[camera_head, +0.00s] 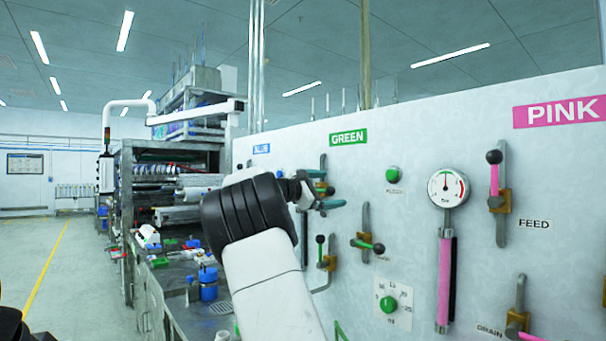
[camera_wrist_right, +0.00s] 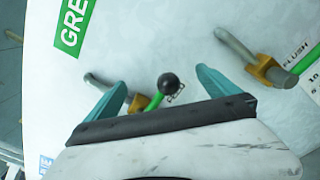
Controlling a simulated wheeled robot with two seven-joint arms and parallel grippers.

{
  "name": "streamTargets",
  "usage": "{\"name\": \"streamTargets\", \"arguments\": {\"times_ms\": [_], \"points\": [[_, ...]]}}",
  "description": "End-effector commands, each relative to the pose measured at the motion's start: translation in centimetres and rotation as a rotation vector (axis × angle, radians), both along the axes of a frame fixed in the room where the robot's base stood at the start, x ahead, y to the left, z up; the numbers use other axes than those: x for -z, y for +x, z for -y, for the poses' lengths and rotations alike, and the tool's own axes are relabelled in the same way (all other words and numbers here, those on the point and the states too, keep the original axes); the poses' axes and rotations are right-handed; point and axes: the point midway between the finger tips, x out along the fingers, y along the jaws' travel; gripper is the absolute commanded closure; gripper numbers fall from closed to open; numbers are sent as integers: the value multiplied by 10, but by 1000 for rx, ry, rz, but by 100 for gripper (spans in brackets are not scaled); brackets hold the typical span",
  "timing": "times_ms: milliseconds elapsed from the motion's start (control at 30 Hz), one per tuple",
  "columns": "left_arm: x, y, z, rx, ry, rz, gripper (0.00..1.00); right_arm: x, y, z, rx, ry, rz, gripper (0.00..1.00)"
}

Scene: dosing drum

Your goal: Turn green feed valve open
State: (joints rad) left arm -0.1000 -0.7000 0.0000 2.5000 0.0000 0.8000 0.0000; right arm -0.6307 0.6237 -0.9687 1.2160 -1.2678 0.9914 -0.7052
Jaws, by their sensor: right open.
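The green feed valve shows in the right wrist view as a black ball knob (camera_wrist_right: 167,84) on a short green lever, with a brass block (camera_wrist_right: 138,104) and a grey pipe behind it. A partly covered FEED label is beside the knob. My right gripper (camera_wrist_right: 160,80) is open, its teal fingers on either side of the knob; whether they touch it I cannot tell. In the head view my right gripper (camera_head: 328,190) is at the panel under the GREEN sign (camera_head: 348,137), its wrist and fingers hiding much of the feed valve. My left gripper is not in view.
The flush valve (camera_head: 365,245) has its green lever sideways, right of and below my right gripper. A dial (camera_head: 388,304), gauge (camera_head: 448,188) and pink valve (camera_head: 498,198) are farther right. A cluttered bench stands left.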

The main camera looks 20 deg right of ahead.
Motion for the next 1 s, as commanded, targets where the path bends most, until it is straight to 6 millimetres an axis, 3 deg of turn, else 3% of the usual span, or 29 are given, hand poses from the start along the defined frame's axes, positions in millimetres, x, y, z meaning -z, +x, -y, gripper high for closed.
{"name": "streamTargets", "arguments": {"times_ms": [1000], "points": [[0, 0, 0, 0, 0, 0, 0, -45, 14, -6, -6, -1, 2, 0]]}}
